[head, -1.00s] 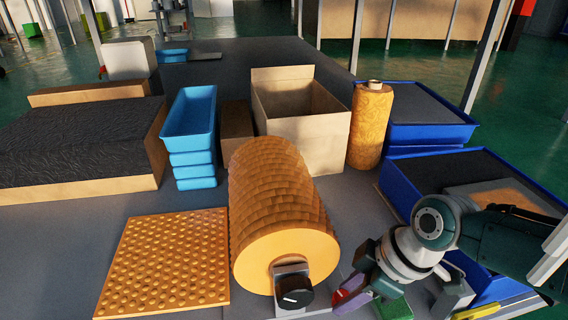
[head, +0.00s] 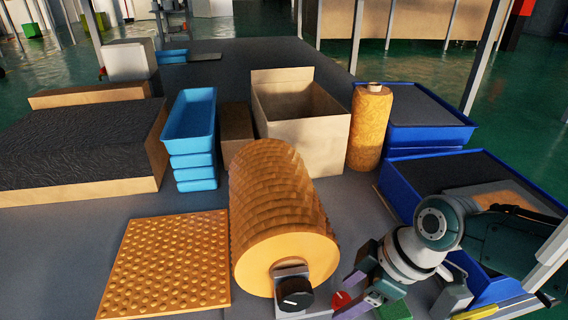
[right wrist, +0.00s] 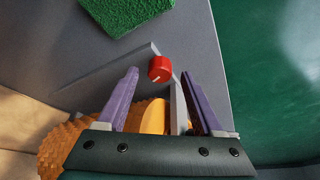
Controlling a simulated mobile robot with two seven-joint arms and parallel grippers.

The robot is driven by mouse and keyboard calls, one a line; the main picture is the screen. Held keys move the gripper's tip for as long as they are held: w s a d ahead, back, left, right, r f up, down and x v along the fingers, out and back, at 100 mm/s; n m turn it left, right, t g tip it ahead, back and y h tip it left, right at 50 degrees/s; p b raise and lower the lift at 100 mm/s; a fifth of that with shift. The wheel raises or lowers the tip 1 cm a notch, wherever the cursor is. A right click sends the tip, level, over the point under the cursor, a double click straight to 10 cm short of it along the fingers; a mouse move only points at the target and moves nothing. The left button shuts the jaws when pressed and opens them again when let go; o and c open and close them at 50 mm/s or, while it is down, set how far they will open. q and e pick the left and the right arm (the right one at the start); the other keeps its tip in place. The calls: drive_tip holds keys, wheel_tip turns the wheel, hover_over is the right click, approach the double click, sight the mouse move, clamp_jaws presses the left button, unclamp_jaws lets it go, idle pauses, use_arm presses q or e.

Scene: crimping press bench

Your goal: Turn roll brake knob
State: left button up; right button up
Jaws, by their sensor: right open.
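A red knob (head: 341,299) with a white mark sits at the front edge of the bench, right of the roll. In the right wrist view the red knob (right wrist: 160,68) lies between the two purple fingertips, with a gap on each side. My right gripper (head: 343,294) is open around or just short of it; I cannot tell the depth. A black knob (head: 295,293) with a white pointer line sits on a grey bracket before the pale end of the large brown roll (head: 275,205). Which knob is the brake is not labelled. My left gripper is not in view.
A green block (head: 394,310) lies beside my right gripper; a green textured pad (right wrist: 125,15) shows in the wrist view. An orange studded mat (head: 168,262) lies left of the roll. Blue trays (head: 400,195), a cardboard box (head: 300,140) and stacked blue bins (head: 190,130) stand behind.

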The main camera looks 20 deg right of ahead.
drive_tip(key=p+v, duration=0.7)
drive_tip(key=v, duration=0.2)
drive_tip(key=s+a+r+m, duration=0.2)
drive_tip(key=s+a+r, duration=0.4)
drive_tip(key=s+a, duration=0.25)
drive_tip(key=s+d+r+m+h+p, duration=0.25)
drive_tip(key=s+r+m, duration=0.25)
drive_tip(key=r, duration=0.5)
wheel_tip(320, 180, up, 97)
drive_tip(key=p, duration=9.6)
drive_tip(key=shift+w+a+r, duration=0.15)
drive_tip(key=shift+w+a, duration=0.05)
drive_tip(key=shift+w, duration=0.05)
